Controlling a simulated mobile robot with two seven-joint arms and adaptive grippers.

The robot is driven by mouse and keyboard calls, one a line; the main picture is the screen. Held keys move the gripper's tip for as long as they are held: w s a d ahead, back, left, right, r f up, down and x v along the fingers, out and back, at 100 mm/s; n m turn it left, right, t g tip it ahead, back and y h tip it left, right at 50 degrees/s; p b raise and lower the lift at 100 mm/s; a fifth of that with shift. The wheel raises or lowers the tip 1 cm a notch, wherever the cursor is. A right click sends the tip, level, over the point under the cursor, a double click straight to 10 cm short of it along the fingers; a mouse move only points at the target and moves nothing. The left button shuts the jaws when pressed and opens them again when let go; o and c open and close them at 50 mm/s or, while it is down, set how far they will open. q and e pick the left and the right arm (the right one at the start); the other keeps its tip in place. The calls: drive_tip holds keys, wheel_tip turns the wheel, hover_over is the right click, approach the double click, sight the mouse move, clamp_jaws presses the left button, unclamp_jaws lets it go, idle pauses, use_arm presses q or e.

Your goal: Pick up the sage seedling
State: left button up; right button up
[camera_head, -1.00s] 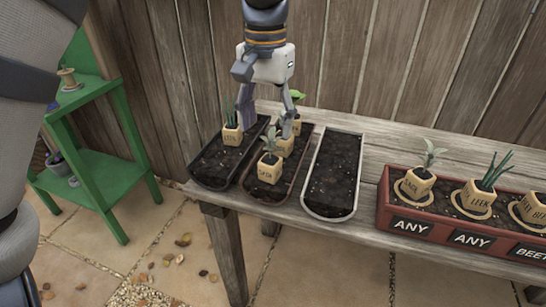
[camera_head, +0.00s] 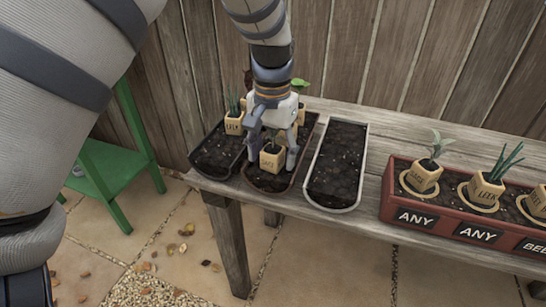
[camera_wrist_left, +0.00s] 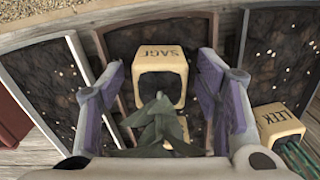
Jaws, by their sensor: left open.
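The sage seedling (camera_head: 271,158), in a tan cube pot, stands at the front of the middle trough (camera_head: 262,183). My left gripper (camera_head: 270,152) is above it, with one finger on each side of the pot. In the left wrist view the pot, lettered SAGE (camera_wrist_left: 163,75), and its grey-green leaves (camera_wrist_left: 158,125) lie between the two open fingers (camera_wrist_left: 160,85), with gaps on both sides. The gripper hides most of the plant in the head view. My right gripper is not in view.
A leek pot (camera_head: 234,122) stands in the left trough. Another pot with a green leaf (camera_head: 300,86) is behind my gripper. The right trough (camera_head: 336,170) is empty of pots. A red planter (camera_head: 408,218) holds several seedlings. A green shelf (camera_head: 105,170) stands left.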

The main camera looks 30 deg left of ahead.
use_arm(q)
drive_tip(key=c, duration=1.2)
drive_tip(key=shift+c, duration=0.2)
